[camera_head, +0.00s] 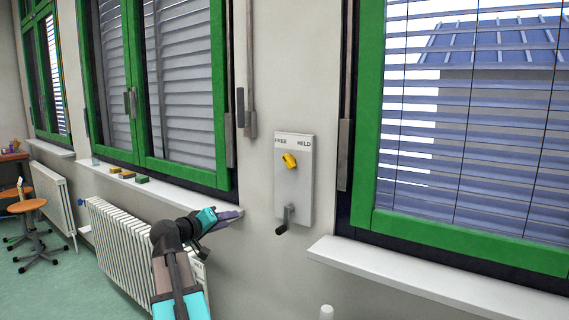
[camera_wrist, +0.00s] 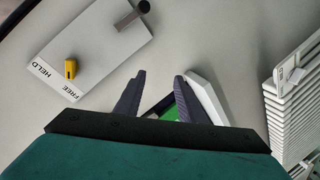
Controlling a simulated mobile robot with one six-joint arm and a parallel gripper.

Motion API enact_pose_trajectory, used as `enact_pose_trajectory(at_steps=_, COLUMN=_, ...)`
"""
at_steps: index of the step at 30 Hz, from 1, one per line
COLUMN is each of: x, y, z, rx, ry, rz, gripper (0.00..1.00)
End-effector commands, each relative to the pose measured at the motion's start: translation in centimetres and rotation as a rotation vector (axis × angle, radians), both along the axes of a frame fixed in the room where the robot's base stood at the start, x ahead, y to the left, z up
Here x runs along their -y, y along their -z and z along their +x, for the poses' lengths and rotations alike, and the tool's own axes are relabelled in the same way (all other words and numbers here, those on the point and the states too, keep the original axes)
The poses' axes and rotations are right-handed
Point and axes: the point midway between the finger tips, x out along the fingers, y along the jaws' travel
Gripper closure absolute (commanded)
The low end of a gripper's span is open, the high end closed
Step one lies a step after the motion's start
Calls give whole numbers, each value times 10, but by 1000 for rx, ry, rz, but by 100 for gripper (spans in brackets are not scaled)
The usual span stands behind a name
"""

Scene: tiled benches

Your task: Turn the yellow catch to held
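The yellow catch (camera_head: 289,160) sits on a pale wall panel (camera_head: 293,190) marked FREE at top left and HELD at top right. It is tilted, its upper end towards FREE. In the wrist view the catch (camera_wrist: 70,69) is at the upper left on the panel (camera_wrist: 105,40), its end towards the FREE label. My gripper (camera_head: 232,214) is left of and below the panel, apart from it. In the wrist view my gripper's two dark fingers (camera_wrist: 159,77) stand apart with nothing between them. The catch is clear of both fingers.
A dark crank handle (camera_head: 284,222) sticks out at the panel's lower part. A window sill (camera_head: 400,272) is at the right, another sill (camera_head: 165,193) at the left with small blocks on it. A radiator (camera_head: 120,240) stands below the left sill. The wall around the panel is bare.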

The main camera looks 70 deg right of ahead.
Motion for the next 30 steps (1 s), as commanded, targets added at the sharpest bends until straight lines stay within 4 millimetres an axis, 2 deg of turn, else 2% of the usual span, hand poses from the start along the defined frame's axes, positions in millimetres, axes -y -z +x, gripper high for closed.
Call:
enact_pose_trajectory(at_steps=1, x=8, y=-27, z=-14, rx=12, ry=23, rz=-37, gripper=64)
enact_pose_trajectory(at_steps=6, x=22, y=-101, z=-59, rx=33, ry=94, rz=-153, gripper=64)
enact_pose_trajectory(at_steps=9, x=26, y=-134, z=-80, rx=42, ry=127, rz=-203, gripper=64)
enact_pose_trajectory(at_steps=12, x=27, y=-155, z=-94, rx=46, ry=148, rz=-237, gripper=64)
enact_pose_trajectory(at_steps=17, x=27, y=-169, z=-104, rx=49, ry=162, rz=-259, gripper=64)
enact_pose_trajectory(at_steps=30, x=30, y=-169, z=-104, rx=48, ry=161, rz=-258, gripper=64)
